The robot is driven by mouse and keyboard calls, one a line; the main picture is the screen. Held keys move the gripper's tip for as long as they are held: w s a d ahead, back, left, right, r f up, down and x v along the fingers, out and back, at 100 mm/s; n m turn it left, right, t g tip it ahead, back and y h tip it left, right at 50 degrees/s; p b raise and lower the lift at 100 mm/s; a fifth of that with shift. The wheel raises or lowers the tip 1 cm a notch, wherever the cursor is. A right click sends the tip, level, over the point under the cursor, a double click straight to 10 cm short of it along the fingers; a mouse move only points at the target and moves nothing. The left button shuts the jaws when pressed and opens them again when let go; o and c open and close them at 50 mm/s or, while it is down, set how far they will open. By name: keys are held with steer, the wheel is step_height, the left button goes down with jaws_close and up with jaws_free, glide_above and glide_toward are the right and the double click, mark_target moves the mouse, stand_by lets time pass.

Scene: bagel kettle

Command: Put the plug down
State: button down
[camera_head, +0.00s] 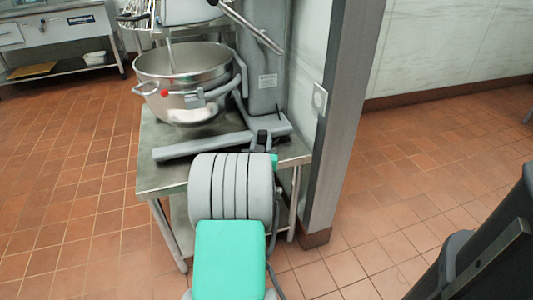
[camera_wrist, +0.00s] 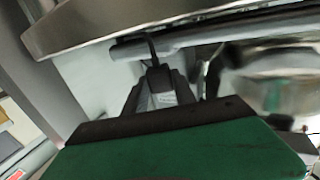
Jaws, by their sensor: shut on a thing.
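My gripper (camera_wrist: 160,72) is in the middle of the wrist view, its two dark fingers close together. A thin dark piece (camera_wrist: 152,48), seemingly the plug or its cord, sticks out between the fingertips. The plug's body is mostly hidden by the fingers. In the head view my gripper (camera_head: 263,138) shows as a small dark shape beyond my grey and green arm. It is in front of the mixer's base, over the right part of the metal table (camera_head: 150,170). I cannot tell whether the plug touches the table.
The large mixer (camera_head: 265,75) with its steel bowl (camera_head: 190,72) stands on the table. A metal counter (camera_head: 60,35) stands at the back left.

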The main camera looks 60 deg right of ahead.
steer(key=shift+s+d+f+b, duration=0.15)
steer(key=shift+s+d+f, duration=0.1)
steer(key=shift+f, duration=0.25)
steer(key=shift+s+d+f+b, duration=0.15)
steer(key=shift+s+d+f, duration=0.1)
steer(key=shift+f, duration=0.2)
steer(key=shift+f+b, duration=0.65)
steer(key=shift+f, duration=0.8)
steer(key=shift+f, duration=0.2)
steer(key=c, duration=1)
jaws_free()
steer(key=shift+r, duration=0.1)
steer(key=shift+r, duration=0.2)
steer(key=p+v, duration=0.2)
steer(key=v, duration=1)
steer(key=shift+f+p, duration=0.15)
steer(key=shift+p, duration=0.15)
